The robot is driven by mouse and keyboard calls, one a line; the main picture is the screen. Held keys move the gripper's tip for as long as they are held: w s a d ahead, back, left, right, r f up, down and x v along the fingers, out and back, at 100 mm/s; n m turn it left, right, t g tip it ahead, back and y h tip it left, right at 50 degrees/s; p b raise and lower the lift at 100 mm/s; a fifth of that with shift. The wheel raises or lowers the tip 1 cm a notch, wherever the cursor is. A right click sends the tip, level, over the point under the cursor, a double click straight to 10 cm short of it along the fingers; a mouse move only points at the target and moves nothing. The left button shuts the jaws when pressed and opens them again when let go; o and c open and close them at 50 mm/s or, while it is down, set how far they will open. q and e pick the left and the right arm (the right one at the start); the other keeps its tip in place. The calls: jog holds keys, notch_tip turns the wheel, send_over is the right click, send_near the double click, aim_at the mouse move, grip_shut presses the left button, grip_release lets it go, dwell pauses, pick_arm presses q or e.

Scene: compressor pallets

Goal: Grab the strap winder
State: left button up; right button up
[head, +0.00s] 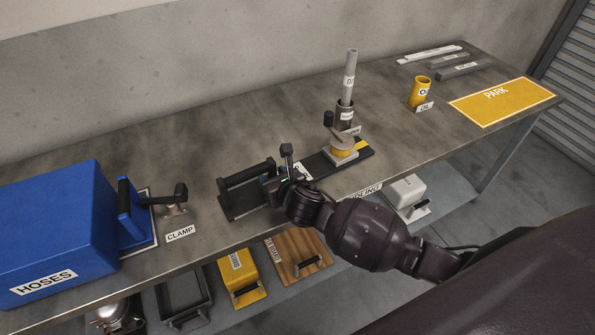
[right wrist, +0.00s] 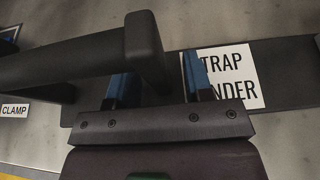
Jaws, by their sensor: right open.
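The strap winder has a long dark base plate on the bench, with a raised black bar handle (head: 247,174) at its left end. My right gripper (head: 276,184) is open at the right end of the handle. In the right wrist view, its two blue fingers (right wrist: 158,82) show near the handle's end post (right wrist: 146,45); contact cannot be told. My left gripper is out of view.
A blue HOSES case (head: 60,230) and a clamp (head: 175,207) stand left. A dark cup with a grey rod (head: 349,75), a yellow cup (head: 420,92) and a yellow PARK mat (head: 505,100) lie right. A lower shelf holds several items. The PARK mat is empty.

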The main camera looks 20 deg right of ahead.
jog(key=shift+c, duration=0.2)
grip_shut()
dwell(1.1)
jog(key=shift+r, duration=0.15)
